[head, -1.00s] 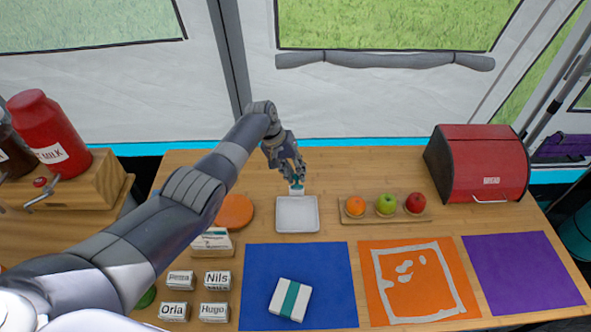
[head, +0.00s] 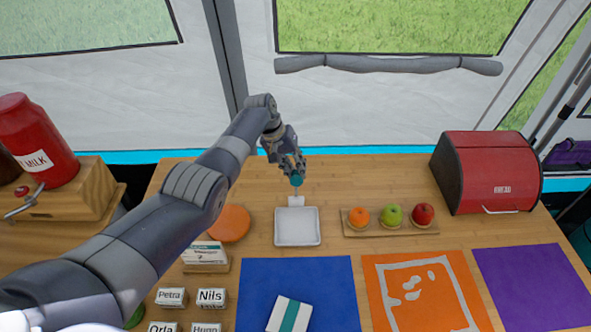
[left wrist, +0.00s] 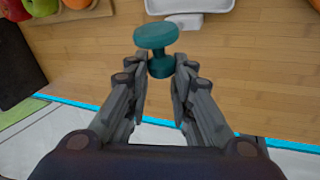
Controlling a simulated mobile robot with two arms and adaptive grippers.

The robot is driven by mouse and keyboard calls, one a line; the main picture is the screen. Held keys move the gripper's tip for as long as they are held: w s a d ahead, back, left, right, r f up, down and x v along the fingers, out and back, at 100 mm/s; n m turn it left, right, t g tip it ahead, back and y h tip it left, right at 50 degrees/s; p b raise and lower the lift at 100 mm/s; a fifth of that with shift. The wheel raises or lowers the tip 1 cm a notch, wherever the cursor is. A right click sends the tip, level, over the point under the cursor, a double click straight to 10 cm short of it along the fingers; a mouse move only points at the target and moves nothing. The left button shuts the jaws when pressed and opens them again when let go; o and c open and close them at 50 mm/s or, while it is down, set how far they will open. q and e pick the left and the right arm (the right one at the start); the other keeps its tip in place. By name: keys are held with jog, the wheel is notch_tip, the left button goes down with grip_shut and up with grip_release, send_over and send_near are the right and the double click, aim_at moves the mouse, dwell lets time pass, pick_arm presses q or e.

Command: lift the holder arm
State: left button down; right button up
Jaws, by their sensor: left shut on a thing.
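A white square holder tray (head: 297,234) stands on the table, with a short white tab (head: 296,201) at its back edge. A teal knob (head: 296,181) shows just above and behind the tab. My left gripper (head: 293,174) is shut on the teal piece from behind. In the left wrist view, the teal knob (left wrist: 156,36) sticks out past the fingertips of my left gripper (left wrist: 160,68), and its narrower teal stem sits between them. The white tray (left wrist: 190,6) is beyond it. Whether the knob is joined to the tab cannot be seen. My right gripper is not in view.
A wooden board (head: 390,230) with an orange and two apples is right of the tray. A red bread box (head: 487,172) stands farther right. Blue (head: 297,273), orange and purple mats lie in front. An orange disc (head: 229,222) is at left.

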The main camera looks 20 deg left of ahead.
pick_arm(q)
jog(key=shift+a+f, duration=0.2)
jog(key=shift+a, duration=0.1)
jog(key=c, duration=1.6)
grip_release()
jog(key=shift+o, duration=0.9)
jog(key=shift+f, duration=0.1)
jog(key=shift+a, duration=0.1)
jog(key=v, duration=1.2)
jog(key=shift+f, duration=0.1)
